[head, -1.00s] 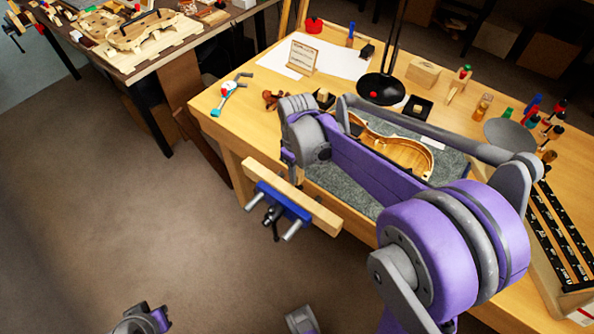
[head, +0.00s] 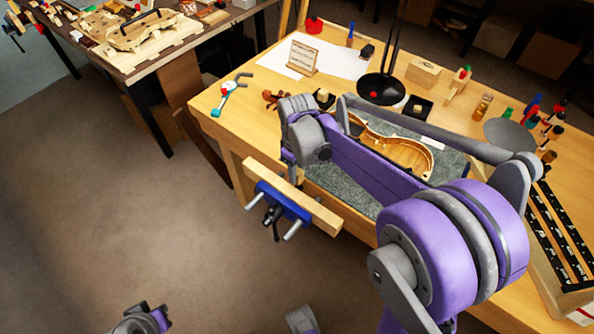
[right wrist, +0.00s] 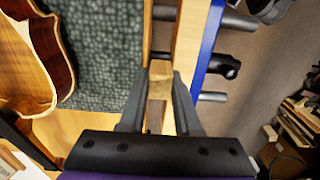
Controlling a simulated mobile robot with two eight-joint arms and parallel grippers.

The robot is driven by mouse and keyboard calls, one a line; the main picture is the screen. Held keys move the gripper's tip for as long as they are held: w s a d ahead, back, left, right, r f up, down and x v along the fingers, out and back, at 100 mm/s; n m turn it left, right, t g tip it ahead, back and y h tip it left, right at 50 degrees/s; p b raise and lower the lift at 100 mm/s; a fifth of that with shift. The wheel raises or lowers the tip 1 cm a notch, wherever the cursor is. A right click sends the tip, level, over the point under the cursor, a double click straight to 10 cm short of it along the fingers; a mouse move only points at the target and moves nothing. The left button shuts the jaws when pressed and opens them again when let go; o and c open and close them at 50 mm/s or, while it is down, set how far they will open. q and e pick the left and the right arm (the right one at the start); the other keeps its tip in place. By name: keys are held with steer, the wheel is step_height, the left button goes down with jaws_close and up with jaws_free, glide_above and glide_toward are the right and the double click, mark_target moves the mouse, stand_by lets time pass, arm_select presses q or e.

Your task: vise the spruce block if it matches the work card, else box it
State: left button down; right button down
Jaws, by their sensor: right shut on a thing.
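My right gripper (right wrist: 158,80) is shut on a small pale wooden block, the spruce block (right wrist: 157,88), in the right wrist view. The block sits at the gap between the bench side and the wooden front jaw (right wrist: 187,40) of the vise; I cannot tell whether the jaw touches it. In the head view the vise (head: 284,205), with blue metal and grey rods, is on the bench's front edge below my right wrist. The block is hidden there. The work card (head: 303,57) stands upright at the back, its writing too small to read. My left gripper does not show clearly.
A violin body (head: 400,152) lies on a grey mat (head: 345,188) beside my right arm. A black lamp base (head: 381,89), a wooden block (head: 423,71) and several small bottles stand behind. Floor is clear in front.

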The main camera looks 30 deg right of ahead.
steer(key=shift+f+b, duration=0.6)
steer(key=shift+f, duration=0.25)
steer(key=c, duration=0.5)
jaws_free()
steer(key=shift+c, duration=0.2)
steer(key=shift+r, duration=0.1)
steer(key=shift+r, duration=0.15)
step_height(320, 180, up, 10)
steer(key=shift+a+r+p, duration=0.15)
steer(key=shift+r+p, duration=0.05)
steer(key=shift+p, duration=0.55)
steer(key=s+a+m+t+p, duration=0.2)
steer(key=s+a+p, duration=0.1)
steer(key=s, duration=0.4)
steer(key=s+a+m+t+p, duration=0.2)
steer(key=s+a+t+p, duration=0.1)
steer(key=s, duration=0.5)
steer(key=shift+s+a+m+p, duration=0.25)
steer(key=shift+a+m+p, duration=0.05)
steer(key=shift+p, duration=0.15)
